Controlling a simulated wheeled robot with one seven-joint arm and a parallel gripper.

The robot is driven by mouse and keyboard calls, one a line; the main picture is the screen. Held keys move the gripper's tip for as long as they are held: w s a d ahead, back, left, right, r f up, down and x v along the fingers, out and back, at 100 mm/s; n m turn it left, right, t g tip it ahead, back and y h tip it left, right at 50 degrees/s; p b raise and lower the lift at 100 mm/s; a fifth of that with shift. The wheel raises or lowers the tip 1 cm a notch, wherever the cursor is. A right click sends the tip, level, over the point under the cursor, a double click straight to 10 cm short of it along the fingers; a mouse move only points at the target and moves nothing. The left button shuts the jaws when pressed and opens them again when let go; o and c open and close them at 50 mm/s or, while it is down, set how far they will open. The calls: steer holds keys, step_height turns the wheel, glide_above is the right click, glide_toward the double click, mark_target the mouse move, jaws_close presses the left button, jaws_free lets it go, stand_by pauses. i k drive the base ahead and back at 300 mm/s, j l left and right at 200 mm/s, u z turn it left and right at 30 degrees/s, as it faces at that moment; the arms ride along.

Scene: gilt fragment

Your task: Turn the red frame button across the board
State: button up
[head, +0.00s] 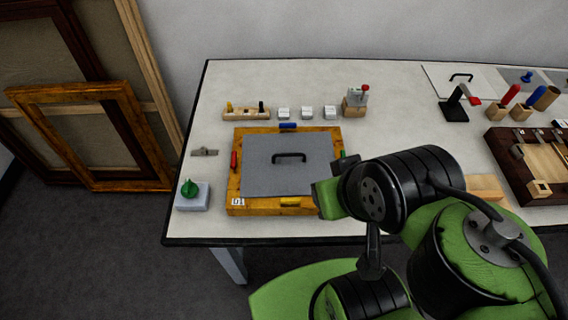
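The red frame button (234,160) is a small bar on the left rail of the gilt frame (237,192). It lies lengthwise along that rail, beside the grey board (262,181), and does not visibly reach over it. The board has a black handle (289,157) and lies inside the frame. A blue button (288,126) lies along the far rail and a yellow button (290,203) along the near rail. A green button (342,155) shows partly at the right rail. My wrist is over the frame's near right corner, well right of the red button. My gripper's fingers cannot be made out.
Left of the frame are a grey metal piece (205,152) and a green knob on a pale block (193,203). Behind stand a wooden rack (246,113), several white blocks and a wooden block holder (354,106). A dark wooden tray (508,165) is at right.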

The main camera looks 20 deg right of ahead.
mark_target(234, 154)
steer(key=j+u, duration=0.3)
steer(key=j, duration=0.35)
steer(key=i+j+u, duration=0.15)
steer(key=j+u, duration=0.2)
steer(key=j, duration=0.3)
